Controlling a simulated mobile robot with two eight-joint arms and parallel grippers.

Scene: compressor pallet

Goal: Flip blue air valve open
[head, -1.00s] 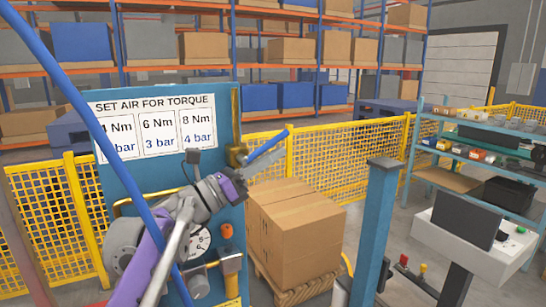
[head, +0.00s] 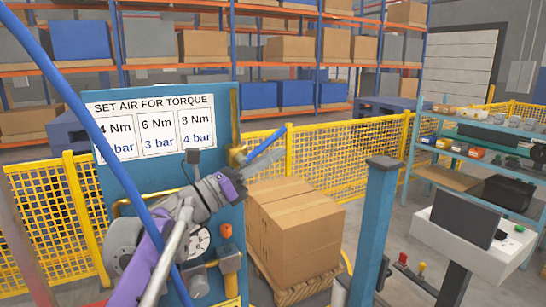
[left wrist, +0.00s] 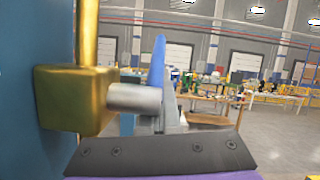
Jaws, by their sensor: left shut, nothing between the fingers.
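The air valve has a brass body (head: 237,156) at the right edge of the blue panel (head: 120,180). Its blue lever (head: 274,137) slants up and to the right, away from the panel. In the left wrist view the brass body (left wrist: 75,101), a silver stem (left wrist: 135,98) and the blue lever (left wrist: 157,63) show close up. My left gripper (head: 268,160) is shut and empty, with its fingers just beside and below the lever. The fingers (left wrist: 169,105) partly hide the lever's base; I cannot tell whether they touch it. My right gripper is not in view.
A torque sign (head: 152,126) is on the panel. A pressure gauge (head: 200,240) sits lower, partly behind my arm. A cardboard box (head: 295,232) stands on a pallet right of the panel. A yellow mesh fence (head: 345,155) runs behind.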

